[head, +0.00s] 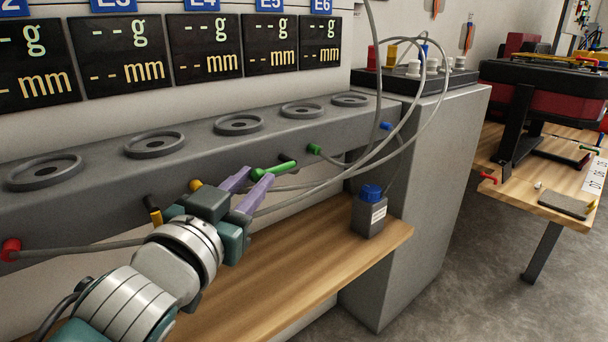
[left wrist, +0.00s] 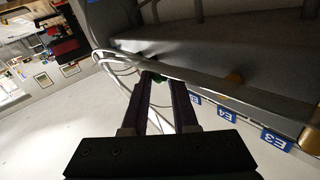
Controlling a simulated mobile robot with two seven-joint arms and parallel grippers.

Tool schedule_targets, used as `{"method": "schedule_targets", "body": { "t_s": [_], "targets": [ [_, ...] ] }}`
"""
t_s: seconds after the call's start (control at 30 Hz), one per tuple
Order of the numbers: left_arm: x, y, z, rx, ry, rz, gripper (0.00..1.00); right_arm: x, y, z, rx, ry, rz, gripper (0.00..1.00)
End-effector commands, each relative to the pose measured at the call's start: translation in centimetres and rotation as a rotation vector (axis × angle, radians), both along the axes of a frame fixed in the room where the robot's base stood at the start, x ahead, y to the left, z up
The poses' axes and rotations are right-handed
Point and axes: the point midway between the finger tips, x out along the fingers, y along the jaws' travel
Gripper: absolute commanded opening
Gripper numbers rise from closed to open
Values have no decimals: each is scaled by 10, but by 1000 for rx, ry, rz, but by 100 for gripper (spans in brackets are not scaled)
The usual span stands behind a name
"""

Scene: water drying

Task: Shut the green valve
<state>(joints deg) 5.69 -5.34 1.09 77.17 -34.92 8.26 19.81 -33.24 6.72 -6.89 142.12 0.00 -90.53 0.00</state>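The green valve (head: 277,169) is on the front of the grey bench under the E5 panel. Its green handle sticks out to the left from a dark stub. My left gripper (head: 259,175) has its two purple fingers apart, with the handle's left end between or just beyond the tips. In the left wrist view a bit of green (left wrist: 158,77) shows between the fingertips (left wrist: 158,80). I cannot tell whether the fingers touch the handle. My right gripper is in neither view.
Grey hoses (head: 330,178) loop close to the right of the valve. A yellow-handled valve (head: 152,210) is to the left. A grey bottle with a blue cap (head: 369,214) stands on the wooden shelf (head: 300,262) below. A green connector (head: 314,149) is just right of the valve.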

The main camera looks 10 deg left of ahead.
Motion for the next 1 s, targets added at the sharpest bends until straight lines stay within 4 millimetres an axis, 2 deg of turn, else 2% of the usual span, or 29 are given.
{"method": "schedule_targets", "body": {
  "t_s": [0.03, 0.17, 1.0],
  "targets": [
    [0, 0, 0, 0, 0, 0, 15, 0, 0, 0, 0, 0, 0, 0],
    [0, 0, 0, 0, 0, 0, 0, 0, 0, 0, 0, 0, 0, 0],
    [0, 0, 0, 0, 1, 1, 0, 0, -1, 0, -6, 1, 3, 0]
  ]
}}
